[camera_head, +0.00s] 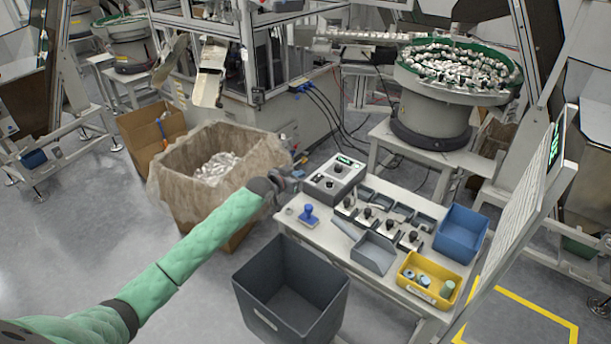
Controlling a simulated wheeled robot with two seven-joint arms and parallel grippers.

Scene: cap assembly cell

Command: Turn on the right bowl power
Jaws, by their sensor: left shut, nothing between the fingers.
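The right bowl feeder (432,117) stands at the upper right, with a green rim and many small parts in it. A grey control box (333,179) with a small lit green display and dark knobs sits at the back left of the work table. I cannot tell which knob or switch is the bowl power. My left gripper (293,176) is shut and empty, just left of the control box at the table's left edge. Its fingertips are small and hard to make out. My right gripper is out of view.
The white table (325,238) holds a blue stamp-like item (309,215), a grey scoop, black-knobbed fixtures, a blue bin (461,233) and a yellow bin (427,279). A dark bin (290,290) stands in front. A lined carton (190,185) is behind my left arm. A tilted panel (520,215) borders the right.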

